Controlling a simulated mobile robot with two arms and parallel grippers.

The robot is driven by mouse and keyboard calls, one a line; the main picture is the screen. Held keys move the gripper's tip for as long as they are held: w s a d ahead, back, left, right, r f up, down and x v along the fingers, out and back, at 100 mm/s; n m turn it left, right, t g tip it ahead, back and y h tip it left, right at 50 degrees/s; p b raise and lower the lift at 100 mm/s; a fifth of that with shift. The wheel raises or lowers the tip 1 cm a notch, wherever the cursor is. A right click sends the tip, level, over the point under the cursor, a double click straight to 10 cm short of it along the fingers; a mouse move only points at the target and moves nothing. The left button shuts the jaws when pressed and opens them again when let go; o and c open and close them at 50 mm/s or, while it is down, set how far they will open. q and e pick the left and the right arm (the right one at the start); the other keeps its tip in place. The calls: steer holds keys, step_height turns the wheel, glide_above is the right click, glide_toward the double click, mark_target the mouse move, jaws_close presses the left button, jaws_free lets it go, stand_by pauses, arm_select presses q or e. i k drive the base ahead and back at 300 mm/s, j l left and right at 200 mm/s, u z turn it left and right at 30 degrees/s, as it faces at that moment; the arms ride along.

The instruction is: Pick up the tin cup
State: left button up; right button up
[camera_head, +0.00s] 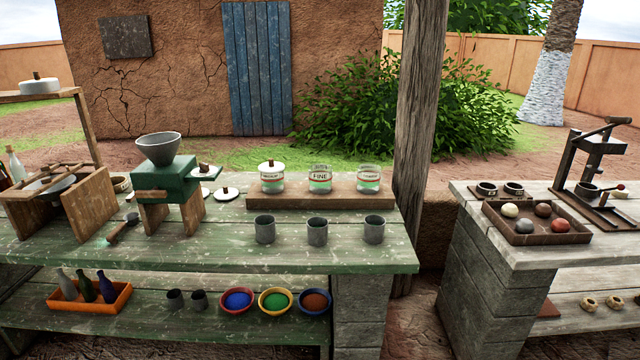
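Three grey metal cups stand upright in a row near the front right of the green table. They are the left cup (265,229), the middle cup (317,232) and the right cup (374,229). Two more dark grey cups, one (175,300) and another (198,300), stand on the shelf below. I cannot tell which one is the tin cup. Neither of my grippers shows in the head view, and nothing is seen touching the cups.
Behind the cups, a wooden board (290,199) holds several labelled jars. A green grinder (165,180) with a funnel stands to the left, a brush (122,228) beside it. A wooden post (420,110) rises behind the table's right end. A second table (535,255) stands right, across a gap.

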mark_target(265, 229)
steer(key=i+j+z, duration=0.3)
steer(key=i+j, duration=0.4)
